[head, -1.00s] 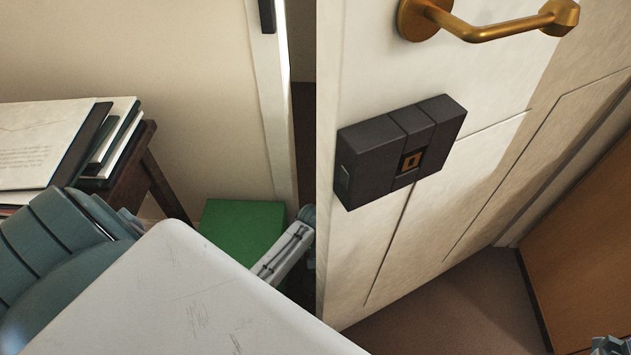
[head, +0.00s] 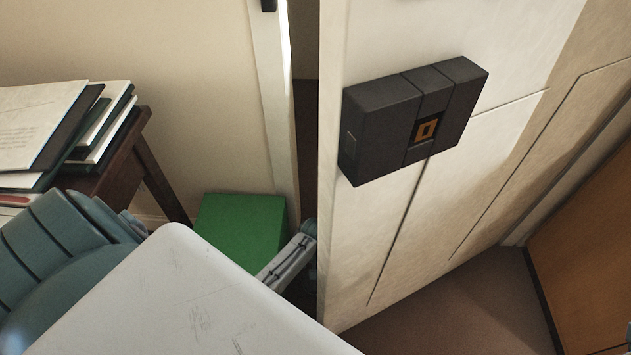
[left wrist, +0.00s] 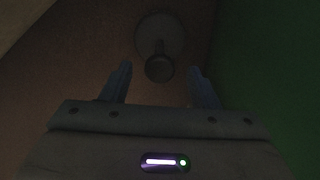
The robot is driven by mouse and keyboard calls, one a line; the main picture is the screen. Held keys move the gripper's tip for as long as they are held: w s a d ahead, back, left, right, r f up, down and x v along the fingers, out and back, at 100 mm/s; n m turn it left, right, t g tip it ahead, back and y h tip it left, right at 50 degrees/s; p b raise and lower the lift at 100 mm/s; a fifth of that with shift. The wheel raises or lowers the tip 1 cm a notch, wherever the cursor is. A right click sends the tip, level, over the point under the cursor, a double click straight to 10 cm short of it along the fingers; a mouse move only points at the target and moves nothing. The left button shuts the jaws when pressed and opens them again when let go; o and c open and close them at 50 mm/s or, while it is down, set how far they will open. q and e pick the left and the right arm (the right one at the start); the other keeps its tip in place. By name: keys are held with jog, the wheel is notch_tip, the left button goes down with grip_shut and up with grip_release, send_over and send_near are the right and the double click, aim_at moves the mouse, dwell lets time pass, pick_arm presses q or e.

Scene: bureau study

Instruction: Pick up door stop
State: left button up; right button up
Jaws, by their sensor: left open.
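The door stop (left wrist: 159,38) shows in the left wrist view as a round disc-like base with a short stem and a dark rounded knob, on the dim brown floor. My left gripper (left wrist: 160,72) is open, with one finger to each side of the knob's line. The knob lies near the gap between the fingertips; I cannot tell how far off it is in depth. Nothing is held. In the head view the door stop is hidden, and my left arm reaches down toward the gap beside the door, its gripper not clearly visible.
A green box (head: 240,222) stands beside my left arm; its green side (left wrist: 270,70) fills the right of the wrist view. The open white door (head: 400,230) carries a black lock box (head: 385,115). A table (head: 155,170) with books stands left. Brown floor (head: 460,305) is clear at right.

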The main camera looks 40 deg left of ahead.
pick_arm(q)
notch_tip(320, 180, down, 3)
jog(key=shift+r+b, duration=0.2)
jog(key=shift+b, duration=0.15)
grip_shut()
jog(key=shift+s, duration=0.1)
dwell(0.9)
jog(key=shift+r, duration=0.1)
